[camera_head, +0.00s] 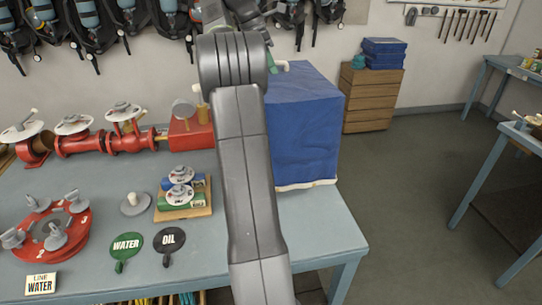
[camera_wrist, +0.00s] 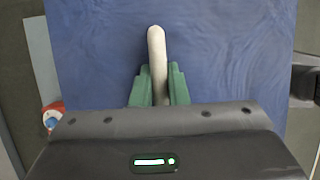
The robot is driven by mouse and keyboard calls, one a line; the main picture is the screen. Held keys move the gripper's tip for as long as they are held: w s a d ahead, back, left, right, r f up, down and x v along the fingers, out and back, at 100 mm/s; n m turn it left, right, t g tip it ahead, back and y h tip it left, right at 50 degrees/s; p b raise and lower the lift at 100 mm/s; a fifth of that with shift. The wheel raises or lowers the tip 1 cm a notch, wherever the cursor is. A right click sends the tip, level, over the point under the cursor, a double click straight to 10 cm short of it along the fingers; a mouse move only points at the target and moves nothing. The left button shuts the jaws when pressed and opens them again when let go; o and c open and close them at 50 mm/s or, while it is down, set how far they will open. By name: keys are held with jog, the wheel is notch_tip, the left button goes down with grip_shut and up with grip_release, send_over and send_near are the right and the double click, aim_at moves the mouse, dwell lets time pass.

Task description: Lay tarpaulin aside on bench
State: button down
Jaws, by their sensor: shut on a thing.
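The blue tarpaulin (camera_head: 310,125) hangs in a box shape over something at the bench's right end, with a pale hem along its bottom edge. What it covers is hidden. My gripper (camera_head: 272,64) is at its top left, partly hidden by my arm. In the wrist view, my gripper's green fingers (camera_wrist: 158,85) are shut on a cream toggle (camera_wrist: 156,45), with the blue tarpaulin (camera_wrist: 230,50) filling the view behind. The bench (camera_head: 330,225) is grey-blue; its bare front right corner shows below the tarpaulin.
Red valve pipework (camera_head: 95,146) and a red box (camera_head: 190,132) stand along the bench's back. Left of my arm are a red round manifold (camera_head: 60,225), two small valves on a board (camera_head: 183,212) and WATER (camera_head: 126,245) and OIL (camera_head: 169,241) paddles. Wooden drawers (camera_head: 372,100) stand behind right.

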aim_at(272, 78)
jog(key=f, duration=0.4)
jog(key=shift+d, duration=0.2)
notch_tip(272, 78, down, 5)
jog(key=shift+a+f, duration=0.1)
jog(key=shift+f, duration=0.1)
jog(key=c, duration=1.4)
grip_release()
jog(key=shift+f, duration=0.1)
jog(key=v, duration=1.2)
